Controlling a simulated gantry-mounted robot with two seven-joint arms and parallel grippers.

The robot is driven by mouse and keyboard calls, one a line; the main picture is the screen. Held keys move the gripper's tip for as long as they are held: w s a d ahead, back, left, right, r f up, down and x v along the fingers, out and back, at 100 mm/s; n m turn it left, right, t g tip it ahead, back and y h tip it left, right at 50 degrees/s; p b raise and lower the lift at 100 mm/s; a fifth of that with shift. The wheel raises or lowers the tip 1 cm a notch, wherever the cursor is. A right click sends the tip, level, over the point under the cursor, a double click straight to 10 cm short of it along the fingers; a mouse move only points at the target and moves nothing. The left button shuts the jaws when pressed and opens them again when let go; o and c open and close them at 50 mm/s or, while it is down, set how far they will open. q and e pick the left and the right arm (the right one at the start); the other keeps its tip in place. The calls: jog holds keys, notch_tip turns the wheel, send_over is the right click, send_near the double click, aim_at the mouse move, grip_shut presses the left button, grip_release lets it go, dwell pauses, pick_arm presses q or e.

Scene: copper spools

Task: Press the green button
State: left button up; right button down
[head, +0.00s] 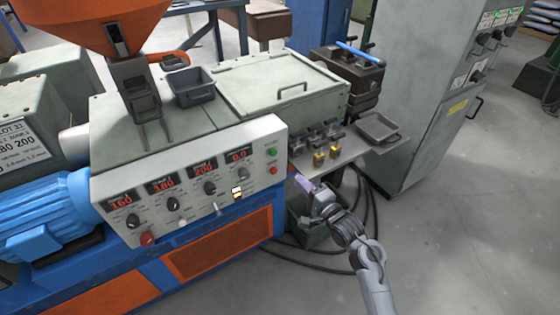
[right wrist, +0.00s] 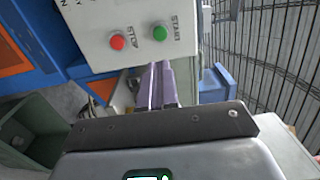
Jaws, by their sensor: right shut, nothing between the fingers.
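The green button (head: 271,152) is on the right end of the light grey control panel (head: 247,145), above a red button (head: 273,170). In the right wrist view the green button (right wrist: 159,33) has the label START, and the red button (right wrist: 117,42) beside it has the label STOP. My right gripper (head: 300,182) is shut and empty, to the right of the panel and a little lower than the green button. In the right wrist view its purple fingers (right wrist: 156,85) lie together, pointing towards the panel, apart from both buttons. My left gripper is not in view.
The panel also has red displays (head: 160,185), black knobs and a red knob (head: 147,239). A shelf with brass-coloured parts (head: 319,158) and a grey tray (head: 378,128) juts out behind my right gripper. A green bin (head: 305,225) and dark cables lie below. Open floor is at right.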

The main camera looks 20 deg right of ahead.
aim_at(275, 153)
jog(key=b+x, duration=0.5)
jog(key=x, duration=0.7)
jog(key=shift+w, duration=0.15)
jog(key=shift+r, duration=0.1)
